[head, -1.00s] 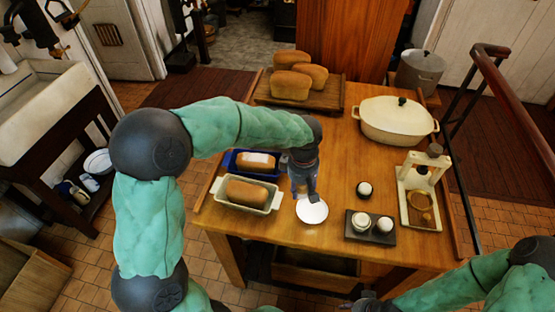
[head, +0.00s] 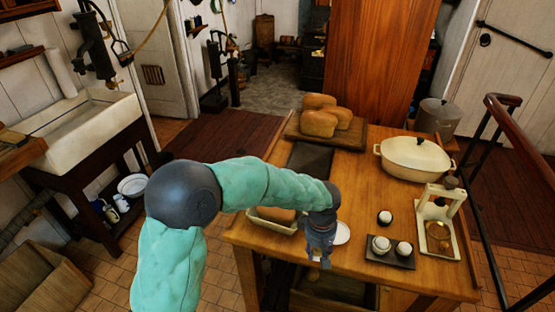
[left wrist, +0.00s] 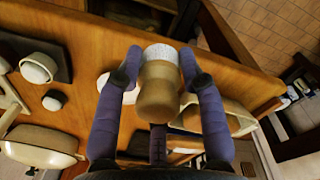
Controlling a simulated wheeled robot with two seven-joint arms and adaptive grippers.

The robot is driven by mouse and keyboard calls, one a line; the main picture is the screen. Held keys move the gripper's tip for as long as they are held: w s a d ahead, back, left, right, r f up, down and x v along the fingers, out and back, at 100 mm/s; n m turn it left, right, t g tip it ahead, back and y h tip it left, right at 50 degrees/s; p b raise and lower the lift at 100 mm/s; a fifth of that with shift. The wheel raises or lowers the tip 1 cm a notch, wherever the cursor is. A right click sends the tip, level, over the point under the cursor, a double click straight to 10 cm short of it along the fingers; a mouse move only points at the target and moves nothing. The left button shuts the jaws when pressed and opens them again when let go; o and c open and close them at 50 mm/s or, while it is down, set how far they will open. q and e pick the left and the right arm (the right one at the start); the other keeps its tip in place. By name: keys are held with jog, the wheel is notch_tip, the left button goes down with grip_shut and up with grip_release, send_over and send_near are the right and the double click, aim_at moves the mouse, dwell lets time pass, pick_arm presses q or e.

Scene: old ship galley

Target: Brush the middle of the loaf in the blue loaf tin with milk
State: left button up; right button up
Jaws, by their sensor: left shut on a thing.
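My left gripper (head: 321,254) is low over the front of the table, next to the white saucer (head: 343,233). In the left wrist view the gripper (left wrist: 160,60) is shut on a brush (left wrist: 158,98) with a thick wooden handle and a pale bristle end. The saucer (left wrist: 102,80) shows there behind a finger. My right gripper is not in view.
A cream loaf tin (head: 264,225) with a loaf (head: 279,214) sits partly behind my arm. Several loaves (head: 319,124) lie on a board at the back. A cream casserole (head: 414,160), a small press (head: 439,225) and a dark tray (head: 400,260) with two small pots stand right.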

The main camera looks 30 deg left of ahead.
pick_arm(q)
jog(key=s+f+m, duration=0.2)
jog(key=f+m, duration=0.4)
jog(key=f, duration=0.6)
jog(key=s+f+m, duration=0.2)
jog(key=f+m, duration=0.4)
jog(key=f, duration=0.6)
jog(key=shift+a+g, duration=0.15)
jog(key=shift+g, duration=0.15)
